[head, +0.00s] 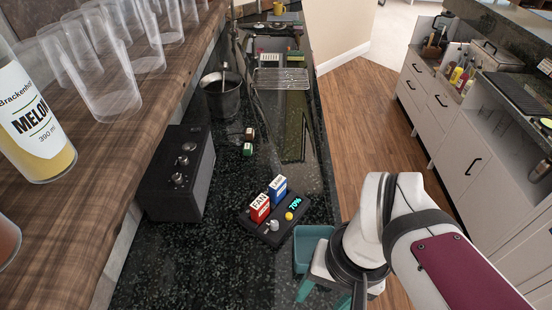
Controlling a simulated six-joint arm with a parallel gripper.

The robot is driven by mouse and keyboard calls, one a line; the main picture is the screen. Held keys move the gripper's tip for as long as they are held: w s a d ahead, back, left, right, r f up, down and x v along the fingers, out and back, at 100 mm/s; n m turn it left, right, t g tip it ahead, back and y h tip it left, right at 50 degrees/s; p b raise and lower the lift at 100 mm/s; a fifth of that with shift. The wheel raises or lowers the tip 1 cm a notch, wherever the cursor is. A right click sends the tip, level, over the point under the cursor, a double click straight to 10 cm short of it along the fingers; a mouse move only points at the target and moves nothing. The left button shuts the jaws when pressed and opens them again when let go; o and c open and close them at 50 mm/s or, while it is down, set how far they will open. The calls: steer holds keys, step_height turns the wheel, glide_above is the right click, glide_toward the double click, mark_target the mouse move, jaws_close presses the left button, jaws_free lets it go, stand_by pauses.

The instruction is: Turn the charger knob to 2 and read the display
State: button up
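The charger (270,229) is a dark box lying at an angle on the black speckled counter. A red block marked FAN (259,209) and a blue block marked with white letters, likely LAMP (278,188), stand in it side by side. Its small display (296,203) glows cyan and reads 70%. A grey knob (273,225) and a yellow round button (289,216) sit on its front part. I cannot read the knob's setting.
A black box with several knobs (180,170) stands left of the charger. Two small blocks (248,142) and a dark bucket (221,97) are farther back. A teal tray (307,249) is right of the charger. A wooden shelf (150,115) with glasses overhangs the left.

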steer(key=w+a+n, duration=0.3)
steer(key=w+n, duration=0.5)
steer(key=w, duration=0.6)
steer(key=n+h, duration=0.2)
steer(key=n, duration=0.5)
glide_above(274, 223)
step_height(274, 223, down, 3)
step_height(274, 223, down, 15)
steer(key=shift+f, duration=0.55)
steer(key=shift+c, duration=0.2)
jaws_close()
